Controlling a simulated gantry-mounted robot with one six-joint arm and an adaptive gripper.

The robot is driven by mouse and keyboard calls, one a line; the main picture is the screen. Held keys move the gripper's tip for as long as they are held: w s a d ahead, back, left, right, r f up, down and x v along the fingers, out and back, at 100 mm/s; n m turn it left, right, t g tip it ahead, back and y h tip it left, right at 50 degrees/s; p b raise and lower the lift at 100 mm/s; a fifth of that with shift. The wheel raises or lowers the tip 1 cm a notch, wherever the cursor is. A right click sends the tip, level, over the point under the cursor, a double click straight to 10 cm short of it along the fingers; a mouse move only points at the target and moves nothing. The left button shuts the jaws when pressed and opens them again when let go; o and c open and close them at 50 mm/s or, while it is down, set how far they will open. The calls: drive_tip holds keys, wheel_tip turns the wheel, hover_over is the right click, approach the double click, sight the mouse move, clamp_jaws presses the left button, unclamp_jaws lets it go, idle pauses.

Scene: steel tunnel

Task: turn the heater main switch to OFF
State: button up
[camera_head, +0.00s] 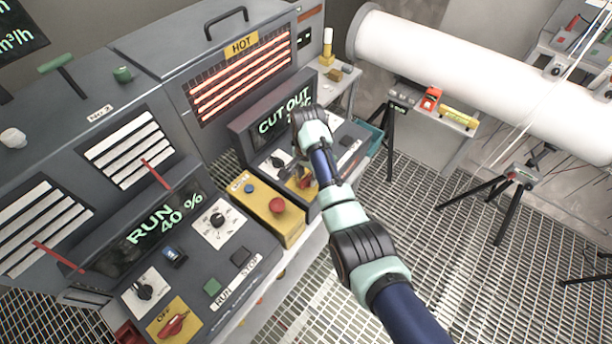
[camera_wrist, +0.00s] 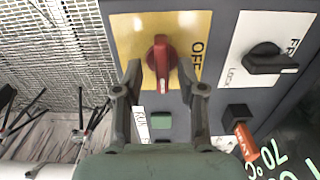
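The red main switch knob (camera_wrist: 161,64) sits on a yellow plate (camera_wrist: 128,30) in the wrist view. Its grip runs up and down in the picture, and the word OFF is printed sideways to its right. My gripper (camera_wrist: 160,76) is open, with one finger on each side of the knob and visible gaps between. Whether the tips reach down to the plate is hard to tell. In the head view the heater (camera_head: 245,85) carries a HOT sign and glowing bars; its display (camera_head: 284,112) reads CUT OUT. My arm covers most of its switch area.
A yellow box (camera_head: 268,208) with a red button stands left of my arm. The fan panel (camera_head: 190,262) reads RUN 40 %.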

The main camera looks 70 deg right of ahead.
drive_tip(key=shift+w+f, duration=0.1)
drive_tip(key=shift+f, duration=0.3)
drive_tip(key=shift+c, duration=0.2)
clamp_jaws()
